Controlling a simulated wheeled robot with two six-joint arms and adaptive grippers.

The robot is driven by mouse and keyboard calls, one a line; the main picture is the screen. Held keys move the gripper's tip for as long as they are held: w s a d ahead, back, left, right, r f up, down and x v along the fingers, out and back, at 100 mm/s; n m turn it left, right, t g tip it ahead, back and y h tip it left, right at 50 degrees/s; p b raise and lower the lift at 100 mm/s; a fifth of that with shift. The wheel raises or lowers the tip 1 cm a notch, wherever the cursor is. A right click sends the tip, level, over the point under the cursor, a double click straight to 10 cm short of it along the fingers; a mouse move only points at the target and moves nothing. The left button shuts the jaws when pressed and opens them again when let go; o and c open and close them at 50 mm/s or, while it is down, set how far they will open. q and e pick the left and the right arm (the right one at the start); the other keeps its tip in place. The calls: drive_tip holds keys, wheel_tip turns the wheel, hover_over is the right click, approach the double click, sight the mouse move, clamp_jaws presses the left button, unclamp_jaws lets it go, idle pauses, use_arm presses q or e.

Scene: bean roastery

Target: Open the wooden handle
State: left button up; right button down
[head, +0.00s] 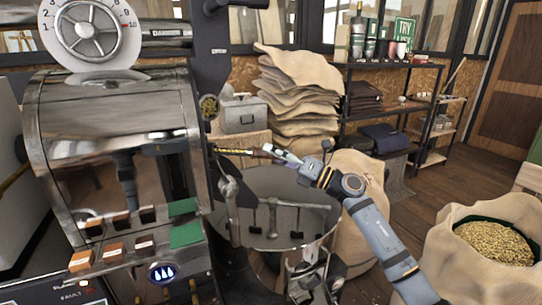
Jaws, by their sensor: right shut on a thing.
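The wooden handle (237,152) is a slim brown bar sticking out to the right from the front of the shiny metal roaster drum (115,125). It lies roughly level, above the round cooling tray (285,222). My right gripper (275,153) reaches in from the right and is shut on the handle's right end. The fingers hide part of that end. Whether the handle has turned or slid cannot be told from this view. My left gripper does not show.
Stacked burlap sacks (290,95) stand behind the handle. An open sack of beans (495,243) stands at the lower right. A black shelf (385,100) is at the back. Wooden floor (450,185) is clear between the shelf and the open sack.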

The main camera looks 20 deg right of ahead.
drive_tip(key=c, duration=1)
unclamp_jaws()
drive_tip(key=v, duration=0.7)
drive_tip(key=shift+s+d, duration=0.2)
